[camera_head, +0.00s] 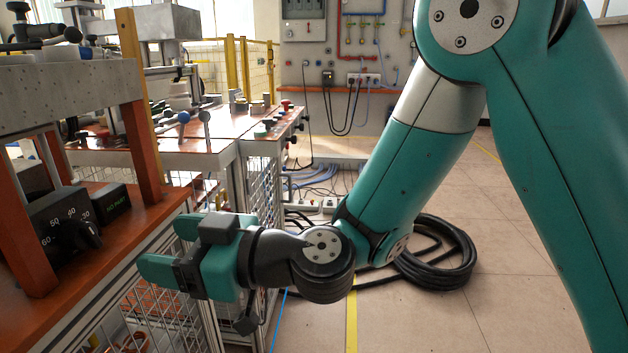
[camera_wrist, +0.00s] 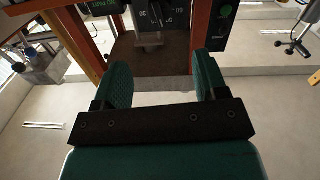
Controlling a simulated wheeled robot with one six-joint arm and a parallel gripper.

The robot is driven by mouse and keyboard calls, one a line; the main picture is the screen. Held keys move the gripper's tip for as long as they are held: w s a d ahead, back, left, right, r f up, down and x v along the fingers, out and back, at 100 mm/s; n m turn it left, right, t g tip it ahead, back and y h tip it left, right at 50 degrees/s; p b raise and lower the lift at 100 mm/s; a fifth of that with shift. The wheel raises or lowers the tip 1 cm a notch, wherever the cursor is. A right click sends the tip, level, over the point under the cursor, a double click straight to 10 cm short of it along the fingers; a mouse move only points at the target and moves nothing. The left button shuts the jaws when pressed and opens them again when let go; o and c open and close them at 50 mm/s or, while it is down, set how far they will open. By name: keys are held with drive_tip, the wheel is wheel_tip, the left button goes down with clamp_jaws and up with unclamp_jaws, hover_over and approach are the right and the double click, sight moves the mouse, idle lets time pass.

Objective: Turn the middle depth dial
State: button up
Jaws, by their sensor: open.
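A black dial (camera_head: 85,235) with white numbers, 60, 50 and 40 among them, is on a black box at the lower left of the head view, on the orange-topped bench. It also shows at the top edge of the wrist view (camera_wrist: 155,14), partly cut off. Only this numbered dial is clear, so I cannot tell whether it is the middle one. My gripper (camera_head: 162,246) is right of the dial, beside the bench edge, with its teal fingers pointing left toward it. In the wrist view, my gripper (camera_wrist: 162,68) is open and empty, its fingers apart and clear of the dial.
A small black box with green text (camera_head: 110,203) sits beside the dial. Orange posts (camera_head: 138,120) stand near it. In the wrist view, a dark panel with a green button (camera_wrist: 221,27) hangs close by. A coiled black cable (camera_head: 440,262) lies on the floor; floor at right is open.

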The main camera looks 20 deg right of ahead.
drive_tip(key=s+d+r+m+g+h+p, duration=0.2)
drive_tip(key=s+d+r+g+h+p, duration=0.5)
drive_tip(key=s+d+r+p, duration=0.5)
wheel_tip(320, 180, up, 3)
drive_tip(key=d+h+p, duration=0.1)
drive_tip(key=p, duration=0.5)
drive_tip(key=shift+s+d+m+h+p, duration=0.25)
drive_tip(key=shift+d+m+h+p, duration=0.05)
